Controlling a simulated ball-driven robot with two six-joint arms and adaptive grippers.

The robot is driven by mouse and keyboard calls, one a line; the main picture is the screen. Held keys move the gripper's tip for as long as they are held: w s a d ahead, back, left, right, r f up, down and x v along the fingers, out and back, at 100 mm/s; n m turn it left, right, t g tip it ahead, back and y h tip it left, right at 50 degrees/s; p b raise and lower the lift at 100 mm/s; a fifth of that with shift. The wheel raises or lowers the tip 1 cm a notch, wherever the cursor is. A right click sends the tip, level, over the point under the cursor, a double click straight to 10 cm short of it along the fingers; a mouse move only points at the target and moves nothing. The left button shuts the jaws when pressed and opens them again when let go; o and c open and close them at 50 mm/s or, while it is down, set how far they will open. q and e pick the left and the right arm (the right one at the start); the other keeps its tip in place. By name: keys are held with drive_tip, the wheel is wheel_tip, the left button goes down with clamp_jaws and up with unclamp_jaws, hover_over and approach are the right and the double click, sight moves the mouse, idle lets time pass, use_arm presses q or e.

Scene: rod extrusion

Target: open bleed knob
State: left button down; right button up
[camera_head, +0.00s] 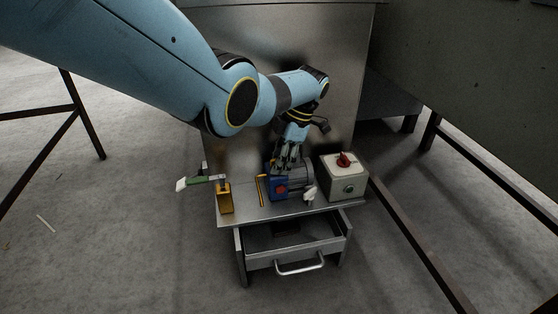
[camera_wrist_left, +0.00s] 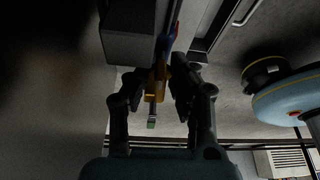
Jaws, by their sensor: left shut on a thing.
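A small machine with a blue front block (camera_head: 280,189) and a grey ribbed body stands on the metal bench top. A red part shows on its front. My left gripper (camera_head: 287,167) reaches down to the top of this machine, its fingers shut on a small part there. The fingers hide most of that part, which I take to be the bleed knob. In the left wrist view the left gripper's two fingers (camera_wrist_left: 164,88) stand at either side, with the blue and red machine (camera_wrist_left: 171,32) above. My right gripper is not in view.
A pale control box (camera_head: 344,181) with a red switch stands to the right. Below is an open drawer (camera_head: 296,247). A metal wall rises behind.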

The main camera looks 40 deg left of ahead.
use_arm(q)
drive_tip(key=shift+s+d+f+n, duration=0.1)
drive_tip(key=shift+n, duration=0.2)
drive_tip(key=shift+n+h, duration=0.4)
drive_tip(key=shift+n, duration=0.6)
